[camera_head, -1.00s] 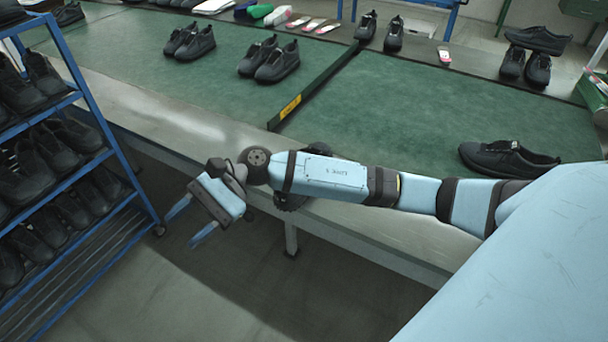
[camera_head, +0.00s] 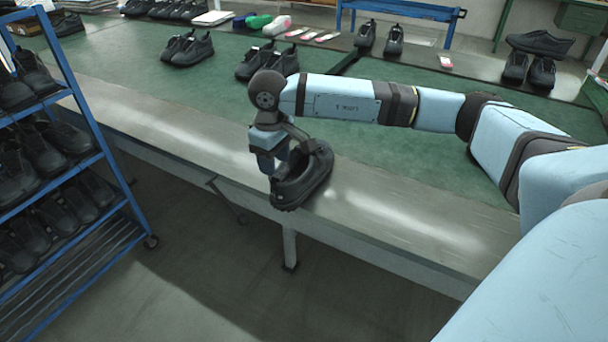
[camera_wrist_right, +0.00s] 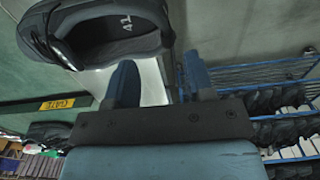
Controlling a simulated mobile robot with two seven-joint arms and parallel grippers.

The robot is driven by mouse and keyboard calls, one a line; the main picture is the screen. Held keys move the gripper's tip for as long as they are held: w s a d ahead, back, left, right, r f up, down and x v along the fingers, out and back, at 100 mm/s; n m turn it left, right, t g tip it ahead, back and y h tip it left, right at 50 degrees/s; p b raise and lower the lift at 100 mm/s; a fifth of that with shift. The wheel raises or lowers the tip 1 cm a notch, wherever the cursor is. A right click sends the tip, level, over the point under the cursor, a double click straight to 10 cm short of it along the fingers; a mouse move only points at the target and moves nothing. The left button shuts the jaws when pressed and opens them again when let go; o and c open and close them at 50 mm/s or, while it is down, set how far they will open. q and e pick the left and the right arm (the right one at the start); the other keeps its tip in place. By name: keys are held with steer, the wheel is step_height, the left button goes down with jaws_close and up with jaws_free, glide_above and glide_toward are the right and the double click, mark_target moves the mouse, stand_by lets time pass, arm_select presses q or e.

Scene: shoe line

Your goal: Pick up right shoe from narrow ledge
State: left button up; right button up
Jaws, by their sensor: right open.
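A single black shoe (camera_head: 306,182) sits on the narrow grey ledge along the front of the green table, close to the ledge's front edge. My right gripper (camera_head: 270,172) points down beside the shoe's left end and partly covers it. In the right wrist view the jaws (camera_wrist_right: 158,80) are open and empty. The shoe (camera_wrist_right: 72,38) there is just past the left fingertip, its opening and a printed inner mark showing. Whether a finger touches the shoe I cannot tell. My left gripper is in neither view.
A blue rack (camera_head: 112,152) of black shoes stands at the left. Pairs of shoes (camera_head: 187,47) and coloured items stand on the green table (camera_head: 150,85) behind. The ledge (camera_head: 400,215) is bare to the right of the shoe. Open floor lies in front.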

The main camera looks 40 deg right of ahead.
steer(key=f, duration=0.7)
steer(key=shift+s+a+f+b, duration=0.2)
steer(key=shift+s+f+b, duration=0.1)
steer(key=shift+f+b, duration=0.1)
steer(key=shift+r, duration=0.15)
jaws_close()
